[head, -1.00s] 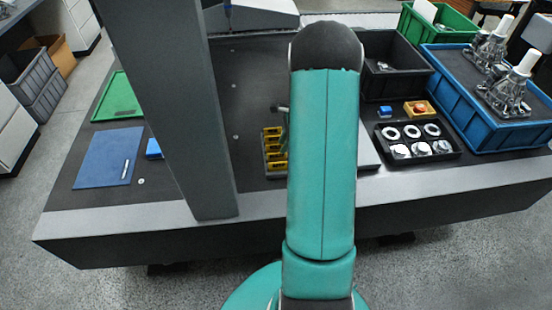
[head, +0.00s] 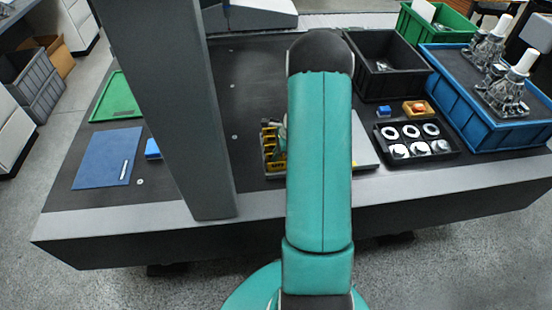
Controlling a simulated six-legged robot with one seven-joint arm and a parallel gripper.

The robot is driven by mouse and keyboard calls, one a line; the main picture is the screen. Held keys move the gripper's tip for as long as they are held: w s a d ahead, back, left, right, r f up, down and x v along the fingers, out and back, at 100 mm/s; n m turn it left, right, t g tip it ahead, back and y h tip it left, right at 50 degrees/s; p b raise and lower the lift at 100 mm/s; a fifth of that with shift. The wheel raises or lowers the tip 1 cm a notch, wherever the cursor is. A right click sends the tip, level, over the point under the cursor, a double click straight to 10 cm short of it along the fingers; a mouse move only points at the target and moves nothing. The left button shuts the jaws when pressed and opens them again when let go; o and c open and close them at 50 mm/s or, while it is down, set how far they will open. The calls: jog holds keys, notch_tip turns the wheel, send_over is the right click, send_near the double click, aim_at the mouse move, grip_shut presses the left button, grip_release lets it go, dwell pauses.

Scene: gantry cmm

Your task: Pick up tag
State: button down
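Several yellow pieces (head: 268,148) stand in a small dark rack on the dark table, just left of my arm. They may be tags, but they are too small to read. My arm covers the right side of the rack. A small grey-green part (head: 281,132), apparently the end of my arm, shows over the yellow pieces at the arm's left edge. Most of my gripper is hidden behind my arm, so I cannot see its fingers or whether it touches or holds anything.
A grey column (head: 165,110) rises left of the rack. A black tray (head: 417,143) with metal rings, a black bin (head: 390,65) and a blue crate (head: 495,95) stand to the right. A blue mat (head: 107,158) and green tray (head: 118,97) lie at left.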

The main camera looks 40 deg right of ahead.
dwell(0.3)
jog(key=shift+r, duration=0.6)
notch_tip(320, 180, up, 2)
jog(key=shift+r, duration=0.15)
jog(key=s+a+r, duration=0.2)
jog(key=s+r, duration=0.4)
jog(key=r, duration=0.1)
jog(key=s+a+r, duration=0.3)
jog(key=s+r, duration=0.4)
jog(key=shift+a, duration=0.25)
